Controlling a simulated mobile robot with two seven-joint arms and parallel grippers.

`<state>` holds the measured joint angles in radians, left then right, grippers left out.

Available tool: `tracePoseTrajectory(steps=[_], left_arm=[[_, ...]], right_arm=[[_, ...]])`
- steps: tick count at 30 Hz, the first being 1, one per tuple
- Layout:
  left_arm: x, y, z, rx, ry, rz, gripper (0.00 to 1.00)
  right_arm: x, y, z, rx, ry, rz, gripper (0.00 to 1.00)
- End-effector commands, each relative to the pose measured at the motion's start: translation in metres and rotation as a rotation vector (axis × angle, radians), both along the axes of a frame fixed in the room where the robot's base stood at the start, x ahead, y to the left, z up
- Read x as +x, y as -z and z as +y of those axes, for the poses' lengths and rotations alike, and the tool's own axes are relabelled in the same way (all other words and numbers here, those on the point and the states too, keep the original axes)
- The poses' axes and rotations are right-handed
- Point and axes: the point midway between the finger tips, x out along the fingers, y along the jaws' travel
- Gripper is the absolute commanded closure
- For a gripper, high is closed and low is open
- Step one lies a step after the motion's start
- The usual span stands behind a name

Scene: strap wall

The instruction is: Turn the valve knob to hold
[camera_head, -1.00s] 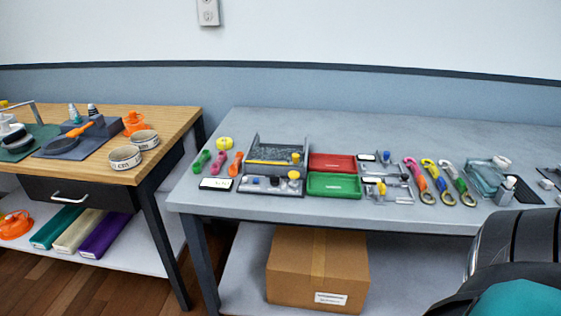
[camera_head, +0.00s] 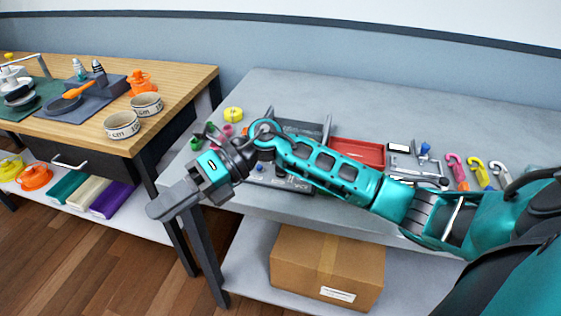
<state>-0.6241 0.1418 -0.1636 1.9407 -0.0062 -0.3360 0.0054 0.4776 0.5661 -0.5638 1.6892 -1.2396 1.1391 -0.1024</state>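A low grey panel (camera_head: 292,183) lies near the front edge of the grey table (camera_head: 340,95). My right arm crosses over it and hides most of it, including its yellow knob. I cannot tell which way any valve knob on it points. My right gripper (camera_head: 160,207) is past the table's front left corner, pointing down and left in the picture, well apart from the panel. Its fingers are seen nearly edge-on, so their opening is unclear. My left gripper is not in view.
A grey tray (camera_head: 328,131) and a red tray (camera_head: 357,152) lie behind my arm. A yellow ring (camera_head: 233,114) is at the left. Colored hooks (camera_head: 455,170) lie at the right. A wooden table (camera_head: 190,75) stands left. The grey table's back is clear.

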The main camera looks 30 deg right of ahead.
Motion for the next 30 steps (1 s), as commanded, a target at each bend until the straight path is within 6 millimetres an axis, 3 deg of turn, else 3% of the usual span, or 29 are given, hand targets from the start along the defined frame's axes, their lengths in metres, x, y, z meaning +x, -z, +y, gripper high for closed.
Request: tracePoseTrajectory(steps=[5,9,13,16,20,30], left_arm=[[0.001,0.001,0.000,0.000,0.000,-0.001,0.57],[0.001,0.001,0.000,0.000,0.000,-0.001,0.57],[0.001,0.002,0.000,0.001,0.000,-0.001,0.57],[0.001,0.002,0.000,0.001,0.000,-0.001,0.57],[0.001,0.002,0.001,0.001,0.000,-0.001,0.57],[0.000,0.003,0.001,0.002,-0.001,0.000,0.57]], right_arm=[[0.033,0.010,-0.090,-0.593,-0.174,-0.210,0.63],[0.055,-0.009,-0.172,-0.978,-0.202,-0.231,0.63],[0.062,-0.033,-0.226,-1.199,-0.185,-0.199,0.63],[0.063,-0.044,-0.247,-1.284,-0.174,-0.175,0.63],[0.062,-0.040,-0.255,-1.317,-0.171,-0.161,0.63],[0.061,0.025,-0.253,-1.311,-0.173,-0.161,0.63]])
